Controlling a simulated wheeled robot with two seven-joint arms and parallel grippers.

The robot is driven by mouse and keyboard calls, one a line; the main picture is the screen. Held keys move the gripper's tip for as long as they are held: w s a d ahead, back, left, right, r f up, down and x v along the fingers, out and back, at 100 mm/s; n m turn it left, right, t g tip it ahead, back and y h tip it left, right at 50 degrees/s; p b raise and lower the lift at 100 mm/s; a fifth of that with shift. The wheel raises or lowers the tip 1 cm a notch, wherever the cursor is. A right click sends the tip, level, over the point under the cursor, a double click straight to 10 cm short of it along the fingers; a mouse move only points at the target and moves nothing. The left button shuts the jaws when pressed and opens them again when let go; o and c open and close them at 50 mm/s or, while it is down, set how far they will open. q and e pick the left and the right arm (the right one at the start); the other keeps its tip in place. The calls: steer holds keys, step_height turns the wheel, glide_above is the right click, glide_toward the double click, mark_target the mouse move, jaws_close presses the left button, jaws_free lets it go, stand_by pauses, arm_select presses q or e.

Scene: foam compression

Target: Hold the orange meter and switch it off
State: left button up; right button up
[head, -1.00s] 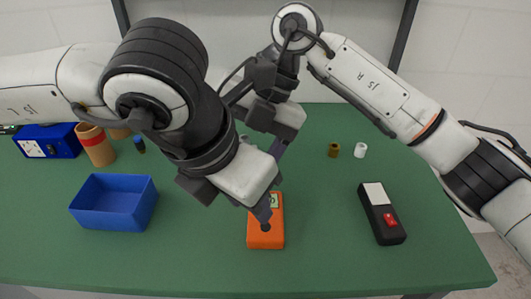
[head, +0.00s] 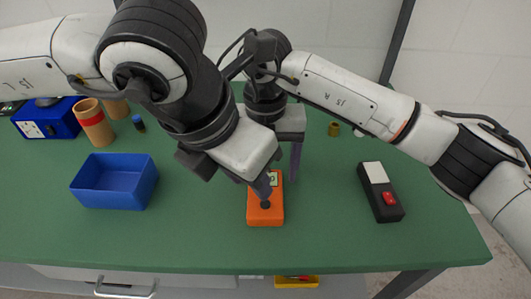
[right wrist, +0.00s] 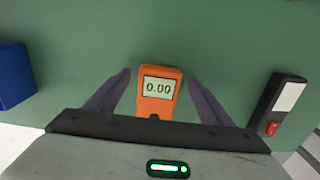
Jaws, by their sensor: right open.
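The orange meter (head: 265,215) lies on the green table, with a black knob and a lit display partly covered by my left gripper (head: 263,190). In the right wrist view the meter (right wrist: 158,92) reads 0.00. My left gripper's dark fingertip points down over the meter, by the knob; whether it touches, and whether the jaws are apart, I cannot tell. My right gripper (right wrist: 159,76) is open, its fingers on either side of the meter with gaps visible to both.
A black device with a red switch (head: 389,198) lies to the right. A blue open bin (head: 115,195) stands to the left. Behind it are a blue box (head: 45,120) and brown cylinders (head: 94,125). A small brass cylinder (head: 334,129) stands behind. My arms crowd the space above the meter.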

steer(key=shift+f, duration=0.4)
steer(key=c, duration=1.2)
arm_select(q)
jaws_close()
arm_select(e)
steer(key=shift+c, duration=0.4)
